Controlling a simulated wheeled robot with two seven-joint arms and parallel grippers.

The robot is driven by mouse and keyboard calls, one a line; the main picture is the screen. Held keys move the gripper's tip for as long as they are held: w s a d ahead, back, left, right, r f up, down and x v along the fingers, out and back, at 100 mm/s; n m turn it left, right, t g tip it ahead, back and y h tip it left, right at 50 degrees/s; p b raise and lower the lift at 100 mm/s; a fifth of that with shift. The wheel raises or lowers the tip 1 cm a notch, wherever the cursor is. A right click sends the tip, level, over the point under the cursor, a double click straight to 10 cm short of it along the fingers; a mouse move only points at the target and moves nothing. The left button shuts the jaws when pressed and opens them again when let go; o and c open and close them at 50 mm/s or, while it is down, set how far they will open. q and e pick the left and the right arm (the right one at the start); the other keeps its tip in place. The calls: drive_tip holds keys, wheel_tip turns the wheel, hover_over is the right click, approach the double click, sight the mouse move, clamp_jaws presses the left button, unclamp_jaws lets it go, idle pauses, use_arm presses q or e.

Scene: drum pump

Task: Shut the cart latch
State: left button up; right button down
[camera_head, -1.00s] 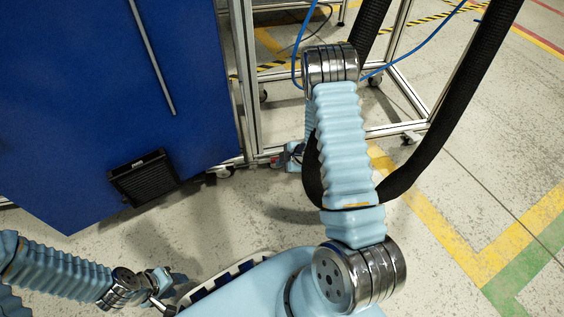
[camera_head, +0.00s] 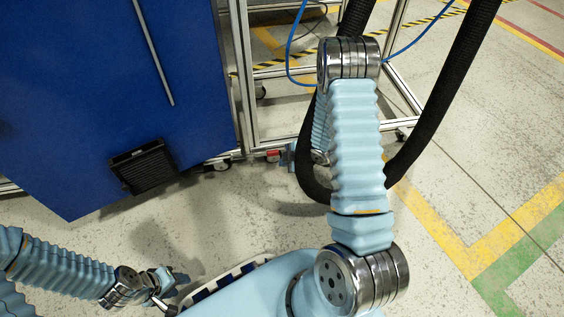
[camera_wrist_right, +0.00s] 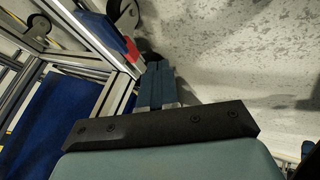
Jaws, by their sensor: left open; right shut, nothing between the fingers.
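A small red part (camera_head: 273,155), possibly the cart latch, sits low on the aluminium frame beside the blue cabinet in the head view. It also shows in the right wrist view (camera_wrist_right: 132,50), at the end of a rail just left of my fingertips. Whether the latch is open or shut I cannot tell. My right gripper (camera_wrist_right: 157,70) is shut and empty, close beside the red part; contact is unclear. In the head view my right forearm hides most of this gripper. My left gripper (camera_head: 170,290) is open and empty at the lower left, above the floor.
The blue cabinet (camera_head: 100,90) with a black vent (camera_head: 144,167) fills the upper left. An aluminium frame (camera_head: 247,80) on casters stands beside it. A thick black hose (camera_head: 440,120) loops around my right arm. The floor at right is clear.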

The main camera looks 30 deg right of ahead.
drive_tip(key=p+v, duration=0.1)
drive_tip(key=v, duration=0.4)
drive_tip(key=shift+s+r, duration=0.25)
drive_tip(key=shift+r, duration=0.05)
